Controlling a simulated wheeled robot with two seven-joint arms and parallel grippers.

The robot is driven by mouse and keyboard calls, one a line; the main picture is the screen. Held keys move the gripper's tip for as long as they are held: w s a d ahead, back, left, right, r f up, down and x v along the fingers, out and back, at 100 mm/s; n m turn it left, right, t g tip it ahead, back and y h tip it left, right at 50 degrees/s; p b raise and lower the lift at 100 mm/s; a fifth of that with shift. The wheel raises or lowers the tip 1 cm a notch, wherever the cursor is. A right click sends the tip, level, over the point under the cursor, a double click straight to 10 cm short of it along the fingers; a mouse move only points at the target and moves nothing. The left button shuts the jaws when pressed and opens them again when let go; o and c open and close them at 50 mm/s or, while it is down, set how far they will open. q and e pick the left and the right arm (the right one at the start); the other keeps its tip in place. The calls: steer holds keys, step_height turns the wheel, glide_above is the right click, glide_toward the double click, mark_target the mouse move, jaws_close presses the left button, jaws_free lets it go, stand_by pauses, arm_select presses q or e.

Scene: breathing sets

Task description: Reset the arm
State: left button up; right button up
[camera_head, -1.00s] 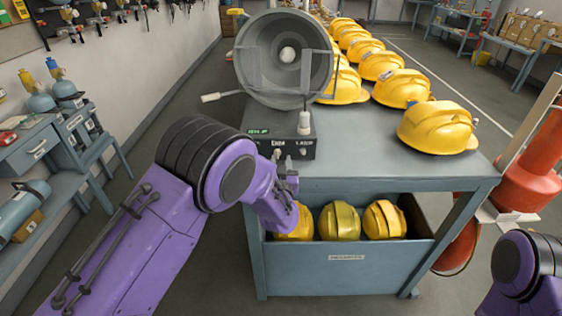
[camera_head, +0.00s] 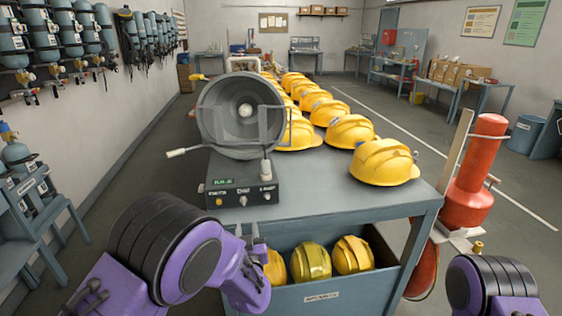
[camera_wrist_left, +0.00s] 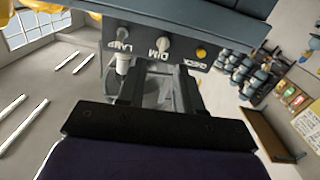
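My left arm is purple with a black ribbed joint and comes in from the lower left. Its small grey gripper (camera_head: 249,234) is just in front of the table's near edge, below the lamp tester's control box. In the left wrist view the two fingers (camera_wrist_left: 158,92) stand apart with nothing clearly held between them. The control box (camera_head: 240,180) with its knobs lies just beyond them, and its knobs (camera_wrist_left: 163,45) show there too. Only a purple and black part of my right arm shows at the lower right; its gripper is out of view.
Yellow helmets (camera_head: 384,163) stand in rows on the grey table (camera_head: 328,188). More helmets lie in the bin (camera_head: 322,292) below. A round grey lamp device (camera_head: 240,115) stands on the control box. A red cylinder (camera_head: 474,180) is at right. Free floor lies left of the table.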

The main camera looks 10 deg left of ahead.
arm_select(q)
steer(key=s+a+f+n+g+h+b, duration=0.1)
steer(key=s+a+f+g, duration=0.35)
steer(key=s+f, duration=0.55)
steer(key=s+a+f+n+g+b, duration=0.1)
steer(key=s+a+f+g, duration=0.2)
steer(key=s+a+f, duration=0.5)
steer(key=s+a+f+g, duration=0.1)
steer(key=s+f+g, duration=0.2)
steer(key=s, duration=0.9)
steer(key=s+a+f+n+g+b, duration=0.1)
steer(key=s+f+g, duration=0.2)
steer(key=s+f, duration=0.5)
steer(key=s, duration=0.4)
steer(key=shift+a+f, duration=0.15)
steer(key=shift+f, duration=0.1)
steer(key=shift+w+g, duration=0.1)
steer(key=shift+g, duration=0.15)
